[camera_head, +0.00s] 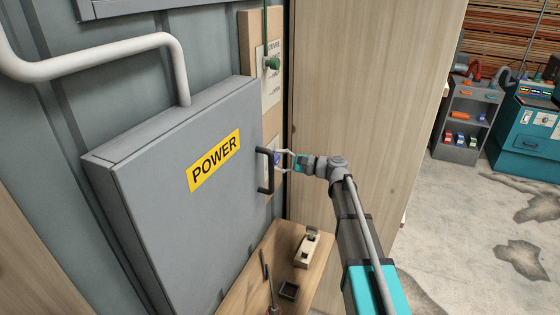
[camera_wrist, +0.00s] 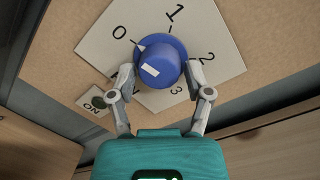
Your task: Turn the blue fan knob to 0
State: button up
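The blue fan knob (camera_wrist: 162,62) sits on a white dial plate (camera_wrist: 100,45) marked 0, 1, 2 and 3. A small pale tip at the knob's upper-left edge points toward the 0, and a white bar marks its face. My gripper (camera_wrist: 160,76) has its two fingers spread, one on each side of the knob. A narrow gap shows at the left finger; the right finger is very near or touching the knob. In the head view my gripper (camera_head: 283,161) is at the small blue knob (camera_head: 277,159), partly hidden behind a door handle.
A grey cabinet (camera_head: 215,205) with a yellow POWER label and black handle (camera_head: 266,172) stands just left of my gripper. A green knob (camera_head: 272,63) is above. A wooden shelf (camera_head: 262,250) below holds small items. An ON label (camera_wrist: 93,102) lies left of the dial.

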jog(key=c, duration=0.6)
jog(key=shift+c, duration=0.2)
jog(key=shift+n, duration=0.4)
jog(key=o, duration=1.2)
jog(key=shift+c, duration=0.2)
jog(key=shift+d, duration=0.1)
jog(key=v, duration=1.1)
jog(key=shift+s+d, duration=0.2)
jog(key=shift+d, duration=0.2)
